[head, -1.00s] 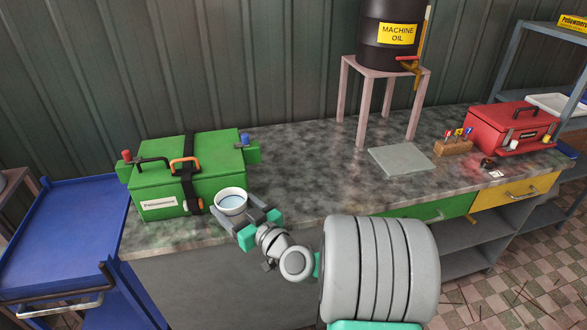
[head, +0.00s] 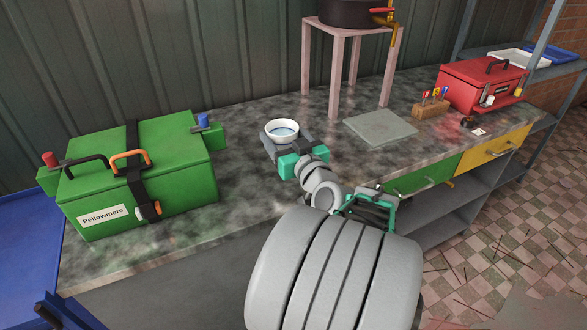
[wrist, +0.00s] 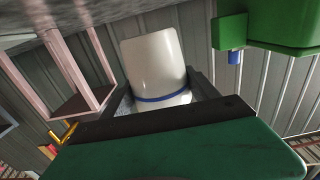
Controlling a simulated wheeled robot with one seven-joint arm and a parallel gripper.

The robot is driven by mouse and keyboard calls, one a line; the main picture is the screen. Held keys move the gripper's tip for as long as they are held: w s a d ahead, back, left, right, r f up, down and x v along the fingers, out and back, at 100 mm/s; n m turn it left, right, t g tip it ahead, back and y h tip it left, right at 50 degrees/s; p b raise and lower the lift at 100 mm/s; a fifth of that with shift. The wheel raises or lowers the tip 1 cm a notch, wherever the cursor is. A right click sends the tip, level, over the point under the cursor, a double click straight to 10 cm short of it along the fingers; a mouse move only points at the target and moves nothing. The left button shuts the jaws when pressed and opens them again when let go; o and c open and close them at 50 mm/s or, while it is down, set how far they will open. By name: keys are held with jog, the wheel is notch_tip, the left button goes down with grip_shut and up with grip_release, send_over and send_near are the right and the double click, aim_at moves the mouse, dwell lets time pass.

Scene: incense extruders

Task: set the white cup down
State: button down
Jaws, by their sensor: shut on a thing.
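The white cup (head: 282,127) is held upright in my gripper (head: 285,138), over the workbench to the right of the green box. A pale bluish interior shows inside its rim. In the wrist view the cup (wrist: 155,68) has a blue band and sits between the dark fingers of my gripper (wrist: 160,98), which are shut on it. The cup's lower part is hidden by the gripper in the head view, so I cannot tell how high it is above the bench top.
The mottled workbench (head: 245,190) has free room around the cup. The green box (head: 140,175) stands left. A grey slab (head: 380,127), a pink stand (head: 340,75) under the oil drum (head: 350,13), a wooden rack (head: 431,109) and a red toolbox (head: 483,85) stand right.

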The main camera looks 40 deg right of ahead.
jog(key=d+f, duration=0.1)
jog(key=f, duration=0.1)
jog(key=d+f+b, duration=0.1)
jog(key=d, duration=0.1)
jog(key=shift+f+b, duration=0.3)
jog(key=shift+f, duration=0.1)
jog(key=f, duration=0.1)
jog(key=f+b, duration=0.2)
jog(key=shift+d+f, duration=0.25)
jog(key=shift+f, duration=0.1)
jog(key=shift+r, duration=0.2)
jog(key=shift+f+b, duration=0.2)
jog(key=shift+b, duration=0.1)
jog(key=shift+c, duration=1)
grip_release()
jog(key=shift+r, duration=0.1)
